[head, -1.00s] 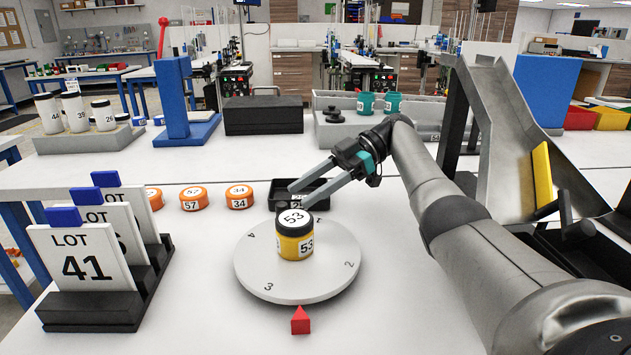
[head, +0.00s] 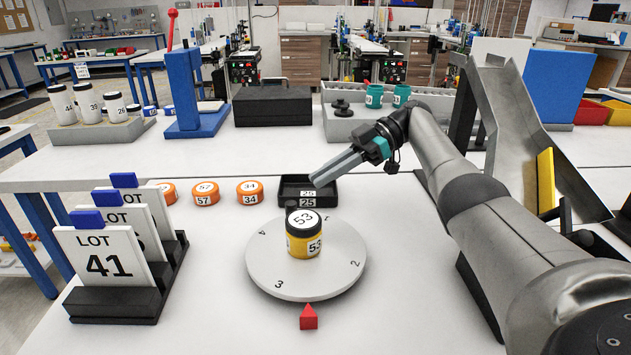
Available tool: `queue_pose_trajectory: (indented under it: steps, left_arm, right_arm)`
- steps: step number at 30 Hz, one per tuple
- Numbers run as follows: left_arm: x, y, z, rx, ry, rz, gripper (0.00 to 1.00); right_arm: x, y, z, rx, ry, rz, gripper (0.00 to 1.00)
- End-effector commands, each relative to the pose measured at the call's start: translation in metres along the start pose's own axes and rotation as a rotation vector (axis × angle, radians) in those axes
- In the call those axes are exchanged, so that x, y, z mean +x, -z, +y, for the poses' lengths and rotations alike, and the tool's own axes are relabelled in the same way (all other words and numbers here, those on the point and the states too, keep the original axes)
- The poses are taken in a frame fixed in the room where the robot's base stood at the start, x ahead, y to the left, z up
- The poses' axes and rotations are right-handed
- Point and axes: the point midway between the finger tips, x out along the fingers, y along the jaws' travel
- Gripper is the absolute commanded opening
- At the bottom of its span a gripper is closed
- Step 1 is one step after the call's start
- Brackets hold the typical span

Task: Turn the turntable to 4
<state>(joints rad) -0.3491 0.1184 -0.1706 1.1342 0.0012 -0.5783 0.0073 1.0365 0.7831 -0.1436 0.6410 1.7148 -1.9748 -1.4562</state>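The grey round turntable (head: 270,272) lies on the white table, with numbers on its rim. The 4 is at its left, the 3 at its front left and the 2 at its right. A red pointer (head: 308,318) stands at its front edge, between the 3 and the 2, nearer the 3. A yellow jar with a dark lid, marked 53 (head: 301,240), stands upright on the turntable. My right gripper (head: 314,181) is above and behind the turntable, near the black tray. Its fingers lie together, empty, apart from the jar. My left gripper is not in view.
A black tray marked 25 (head: 294,188) sits behind the turntable. Several orange discs (head: 206,193) lie to its left. Lot card holders (head: 112,304) stand at the left. A metal chute (head: 505,140) rises at the right.

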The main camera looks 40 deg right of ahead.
Motion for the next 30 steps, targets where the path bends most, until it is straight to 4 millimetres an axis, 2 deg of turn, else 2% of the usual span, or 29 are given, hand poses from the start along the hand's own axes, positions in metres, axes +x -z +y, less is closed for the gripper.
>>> queue_pose_trajectory:
  steps: [1, 3, 11, 21, 30]
  left_arm:
    - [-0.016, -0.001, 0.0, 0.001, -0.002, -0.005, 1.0]
    - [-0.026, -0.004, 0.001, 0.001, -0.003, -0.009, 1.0]
    - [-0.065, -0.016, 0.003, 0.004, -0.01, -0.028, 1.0]
    - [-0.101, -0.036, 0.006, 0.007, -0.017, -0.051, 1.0]
    - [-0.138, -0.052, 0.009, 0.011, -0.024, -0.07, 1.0]
  right_arm:
    - [-0.006, 0.013, -0.001, 0.023, -0.008, -0.005, 0.09]
    - [-0.01, 0.02, -0.001, 0.056, -0.018, -0.009, 0.01]
    - [-0.023, 0.036, -0.003, 0.238, -0.075, -0.032, 0.0]
    - [-0.029, 0.004, -0.014, 0.748, -0.269, -0.057, 0.0]
    - [-0.044, -0.008, -0.038, 1.166, -0.45, -0.018, 0.0]
